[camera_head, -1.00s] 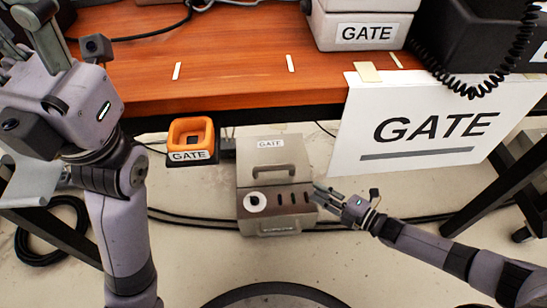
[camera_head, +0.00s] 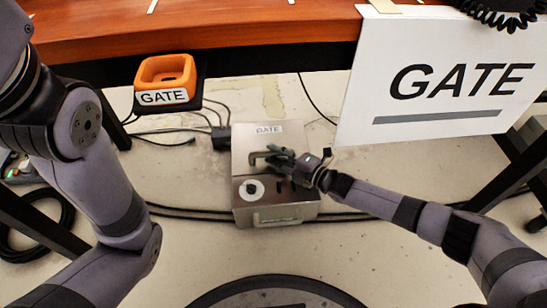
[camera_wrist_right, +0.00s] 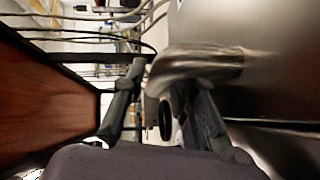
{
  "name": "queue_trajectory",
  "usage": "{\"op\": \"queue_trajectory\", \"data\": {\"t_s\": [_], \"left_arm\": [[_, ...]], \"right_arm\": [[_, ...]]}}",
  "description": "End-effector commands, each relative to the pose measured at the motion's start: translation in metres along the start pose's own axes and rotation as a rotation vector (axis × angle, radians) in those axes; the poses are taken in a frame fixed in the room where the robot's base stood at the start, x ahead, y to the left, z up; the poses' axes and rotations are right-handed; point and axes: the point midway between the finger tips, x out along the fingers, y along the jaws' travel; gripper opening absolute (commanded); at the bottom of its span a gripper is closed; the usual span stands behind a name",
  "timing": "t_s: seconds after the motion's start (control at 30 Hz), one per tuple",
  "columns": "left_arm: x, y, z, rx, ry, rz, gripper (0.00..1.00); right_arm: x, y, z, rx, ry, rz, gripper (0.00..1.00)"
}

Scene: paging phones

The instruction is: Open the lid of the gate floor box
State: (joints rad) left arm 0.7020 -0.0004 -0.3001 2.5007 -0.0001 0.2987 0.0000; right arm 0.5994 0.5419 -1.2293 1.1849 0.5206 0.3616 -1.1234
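The gate floor box (camera_head: 280,215) is a grey metal box with a "GATE" label on the floor below the desk. Its lid (camera_head: 245,140) is down, with a bar handle (camera_head: 256,156) across it. My right gripper (camera_head: 274,157) is at the handle. In the right wrist view the handle (camera_wrist_right: 200,62) lies close to the right-hand finger, which passes partly behind it. The other finger stands apart to the left, so the gripper (camera_wrist_right: 160,95) looks open around the handle. Whether it touches is unclear. My left arm is at the left; its gripper is out of view.
The wooden desk edge (camera_head: 220,20) runs above the box. A "GATE" sign (camera_head: 440,80) hangs at the right, above my right forearm. An orange holder (camera_head: 165,75) sits at the desk's underside. Cables (camera_head: 190,213) run along the floor behind the box.

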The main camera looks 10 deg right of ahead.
Motion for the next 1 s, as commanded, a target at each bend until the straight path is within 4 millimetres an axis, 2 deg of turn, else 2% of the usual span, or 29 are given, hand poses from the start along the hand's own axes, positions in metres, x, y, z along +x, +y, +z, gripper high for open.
{"op": "queue_trajectory", "data": {"t_s": [0.13,0.43,0.8,1.0], "left_arm": [[-0.006,0.0012,-0.0019,0.0,0.0,0.0,0.45],[-0.0056,0.0013,-0.0018,0.0,0.0,0.0,0.45],[-0.0056,0.0014,-0.002,0.0,0.001,0.001,0.45],[-0.0056,0.0014,-0.0019,0.0,0.001,0.001,0.45]], "right_arm": [[0.0092,-0.0007,0.0003,-0.002,0.0,-0.001,0.26],[0.0104,0.0005,0.0,-0.001,0.0,-0.001,0.26],[0.0101,0.0003,0.0001,-0.001,0.0,-0.001,0.01],[0.01,0.0001,0.0001,-0.001,0.0,-0.001,0.0]]}}
